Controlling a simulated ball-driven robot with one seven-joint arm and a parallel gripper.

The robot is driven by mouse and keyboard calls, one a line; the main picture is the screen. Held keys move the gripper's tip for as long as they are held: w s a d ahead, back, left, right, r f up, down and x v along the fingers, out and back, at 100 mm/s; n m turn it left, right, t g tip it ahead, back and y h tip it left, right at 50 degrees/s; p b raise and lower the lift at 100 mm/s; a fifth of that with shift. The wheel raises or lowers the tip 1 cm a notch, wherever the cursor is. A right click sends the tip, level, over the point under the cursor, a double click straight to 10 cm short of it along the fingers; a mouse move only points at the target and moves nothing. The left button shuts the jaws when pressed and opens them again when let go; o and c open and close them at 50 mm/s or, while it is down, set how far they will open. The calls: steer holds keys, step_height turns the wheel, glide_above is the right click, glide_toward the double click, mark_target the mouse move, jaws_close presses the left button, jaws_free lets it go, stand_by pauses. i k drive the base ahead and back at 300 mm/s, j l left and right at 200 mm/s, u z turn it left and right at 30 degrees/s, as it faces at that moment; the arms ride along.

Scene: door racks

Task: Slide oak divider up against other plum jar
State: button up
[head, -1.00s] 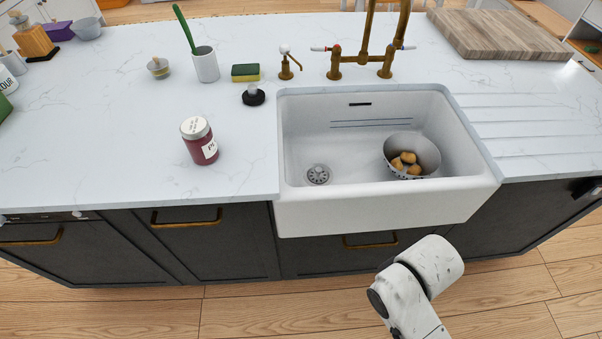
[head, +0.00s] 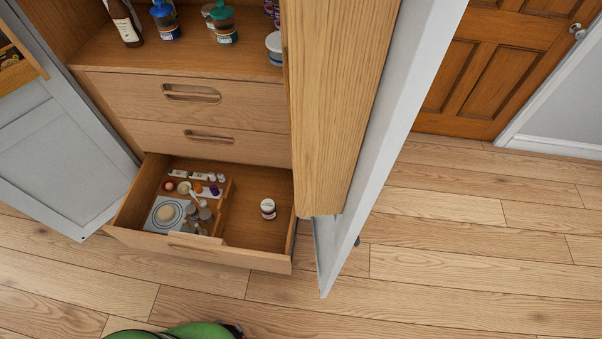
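The open bottom drawer (head: 203,250) of a wooden cabinet shows in the head view. An oak divider (head: 225,207) runs front to back inside it. Several small jars and bottles stand close along the divider's left side. A jar with a white lid (head: 268,208) stands alone to the right of the divider, with bare drawer floor between them. It looks like the plum jar, but its label is too small to read. My gripper is not in view.
Two closed drawers (head: 190,96) and a shelf with bottles (head: 222,25) are above. An open door (head: 375,130) stands right of the drawer, a grey door (head: 60,140) left. A green object (head: 180,332) is at the bottom edge. Wooden floor at right is clear.

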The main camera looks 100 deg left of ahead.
mark_target(223, 207)
steer(key=l+u, duration=0.2)
steer(key=u, duration=0.25)
steer(key=l+u, duration=0.15)
steer(key=u, duration=0.3)
steer(key=k+l+u, duration=0.1)
steer(key=u, duration=0.3)
steer(key=k+l+u, duration=0.1)
steer(key=u, duration=0.35)
steer(key=k+l+u, duration=0.1)
steer(key=l+u, duration=0.15)
steer(key=u, duration=0.2)
steer(key=k+u, duration=0.1)
steer(key=u, duration=0.35)
steer(key=k+l+u, duration=0.1)
steer(key=u, duration=0.3)
steer(key=k+j, duration=0.05)
